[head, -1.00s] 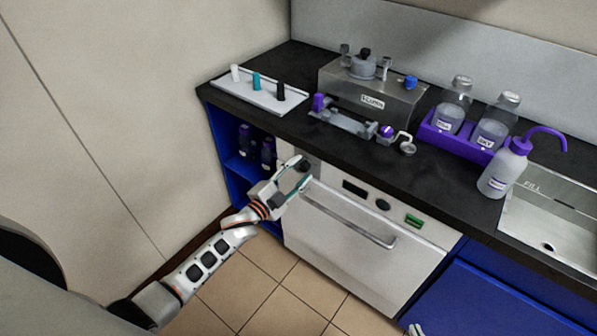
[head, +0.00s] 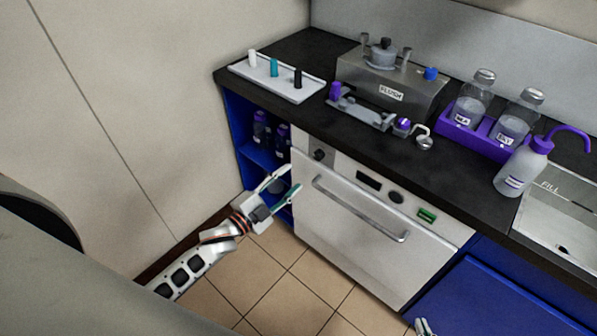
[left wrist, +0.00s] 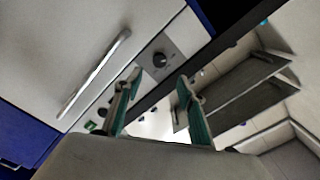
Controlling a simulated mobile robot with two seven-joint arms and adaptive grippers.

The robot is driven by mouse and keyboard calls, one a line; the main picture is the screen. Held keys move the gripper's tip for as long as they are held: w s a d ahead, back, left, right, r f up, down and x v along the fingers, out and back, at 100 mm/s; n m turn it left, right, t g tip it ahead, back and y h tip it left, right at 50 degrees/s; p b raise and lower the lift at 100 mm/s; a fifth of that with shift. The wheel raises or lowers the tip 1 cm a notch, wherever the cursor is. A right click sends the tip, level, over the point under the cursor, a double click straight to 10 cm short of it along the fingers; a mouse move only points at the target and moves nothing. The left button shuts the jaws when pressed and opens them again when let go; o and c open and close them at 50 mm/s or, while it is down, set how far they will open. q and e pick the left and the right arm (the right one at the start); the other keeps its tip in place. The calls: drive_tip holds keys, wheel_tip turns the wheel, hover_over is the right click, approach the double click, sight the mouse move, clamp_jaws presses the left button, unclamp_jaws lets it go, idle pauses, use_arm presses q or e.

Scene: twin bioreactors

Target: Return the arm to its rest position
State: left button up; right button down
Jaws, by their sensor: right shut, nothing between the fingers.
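My left gripper (head: 290,179) is open and empty, its two fingers apart. It is in the air in front of the left end of the white appliance (head: 345,255), near the blue open shelf (head: 235,125). In the left wrist view the green-padded fingers of my left gripper (left wrist: 158,85) are spread, with nothing between them. My right gripper (head: 423,327) only just shows at the bottom edge of the head view; it is shut and empty.
The appliance has a bar handle (head: 355,208) across its front. Above it, a black counter (head: 445,180) carries a white tray (head: 275,82), a metal device (head: 392,85), a purple bottle rack (head: 470,143) and a wash bottle (head: 520,170). The tiled floor (head: 285,305) is clear.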

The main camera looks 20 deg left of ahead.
use_arm(q)
drive_tip(key=shift+s+a, duration=0.2)
drive_tip(key=shift+s, duration=0.3)
drive_tip(key=s+d+f+n+g+y, duration=0.1)
drive_tip(key=s+f+n, duration=0.4)
drive_tip(key=s, duration=0.5)
drive_tip(key=s+d+f+n+g+y, duration=0.2)
drive_tip(key=s+f+n+g, duration=0.3)
drive_tip(key=s, duration=0.6)
drive_tip(key=shift+s+d+f+n+y, duration=0.15)
drive_tip(key=shift+d+f+n+y, duration=0.25)
drive_tip(key=shift+f, duration=0.45)
drive_tip(key=shift+d, duration=0.1)
